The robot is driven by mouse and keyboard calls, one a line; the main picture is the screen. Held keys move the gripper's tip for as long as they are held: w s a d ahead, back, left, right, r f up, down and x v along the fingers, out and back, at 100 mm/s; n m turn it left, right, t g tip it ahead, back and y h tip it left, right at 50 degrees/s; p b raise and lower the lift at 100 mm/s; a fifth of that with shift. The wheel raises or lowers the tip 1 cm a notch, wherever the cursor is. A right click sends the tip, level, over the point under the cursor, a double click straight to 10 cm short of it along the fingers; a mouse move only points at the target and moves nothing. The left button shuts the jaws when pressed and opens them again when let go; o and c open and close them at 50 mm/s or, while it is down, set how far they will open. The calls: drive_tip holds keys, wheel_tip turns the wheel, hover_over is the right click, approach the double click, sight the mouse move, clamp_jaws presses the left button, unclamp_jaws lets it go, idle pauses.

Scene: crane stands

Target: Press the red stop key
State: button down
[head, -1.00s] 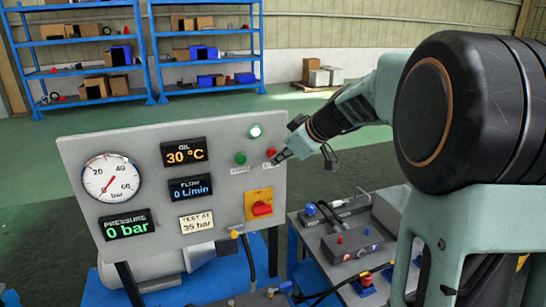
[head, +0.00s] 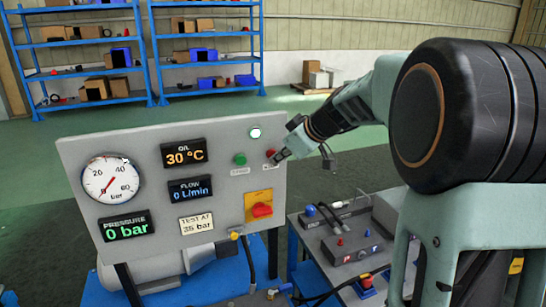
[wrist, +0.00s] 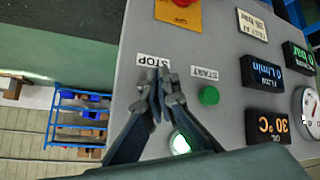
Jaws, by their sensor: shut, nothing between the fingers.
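The red stop key (head: 271,153) is on the upper right of the grey panel (head: 150,160), right of the green start key (head: 239,159). My gripper (head: 277,158) is shut and empty, its tips right at the red key in the head view. In the wrist view my gripper (wrist: 163,78) covers the spot just beside the STOP label (wrist: 153,61), and the red key is hidden behind the fingers. I cannot tell whether the tips touch the key. The green start key also shows in the wrist view (wrist: 209,96), clear of the fingers.
A lit round lamp (head: 255,132) is above the keys. A red rotary switch on a yellow plate (head: 259,206) is below them. The panel also holds a pressure gauge (head: 111,178) and displays reading 30 °C, 0 L/min and 0 bar. A bench with a grey unit (head: 350,245) stands at right.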

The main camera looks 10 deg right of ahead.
drive_tip(key=shift+w, duration=0.2)
drive_tip(key=shift+s, duration=0.1)
idle(0.4)
drive_tip(key=shift+s+d+b, duration=0.1)
drive_tip(key=shift+s+b, duration=0.7)
drive_tip(key=shift+b, duration=0.25)
drive_tip(key=shift+s+d+b, duration=0.25)
drive_tip(key=shift+s+b, duration=0.8)
drive_tip(key=shift+s, duration=0.2)
drive_tip(key=shift+s+d+b, duration=0.25)
drive_tip(key=shift+s+b, duration=0.75)
drive_tip(key=shift+s, duration=0.25)
drive_tip(key=shift+d, duration=0.1)
